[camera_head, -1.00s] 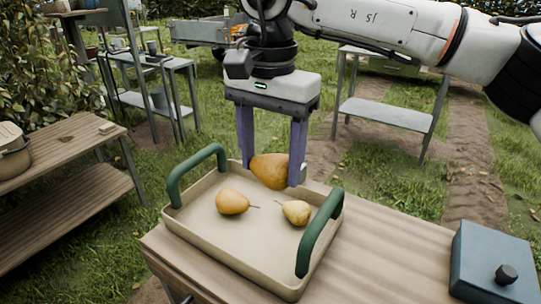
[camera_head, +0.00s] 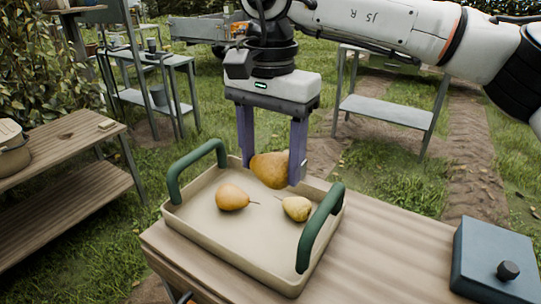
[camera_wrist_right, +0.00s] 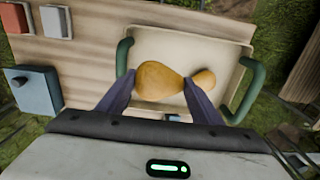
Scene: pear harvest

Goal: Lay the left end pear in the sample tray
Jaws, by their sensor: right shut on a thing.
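My right gripper (camera_head: 272,166) is shut on a large brown-yellow pear (camera_head: 270,170) at the far side of the sample tray. The held pear also shows between the fingers in the right wrist view (camera_wrist_right: 160,84). The sample tray (camera_head: 236,243) is beige with two green handles and stands on a wooden table. A smaller orange-yellow pear (camera_head: 232,197) lies in the tray at the left, and a yellow pear (camera_head: 297,208) lies at the right. I cannot tell whether the held pear touches the tray floor. My left gripper is not in view.
A blue box with a black knob (camera_head: 497,262) stands on the table (camera_head: 390,250) to the right. Bare wood lies between it and the tray. A wooden shelf bench (camera_head: 70,150) stands at the left, and a metal rack (camera_head: 392,110) stands behind.

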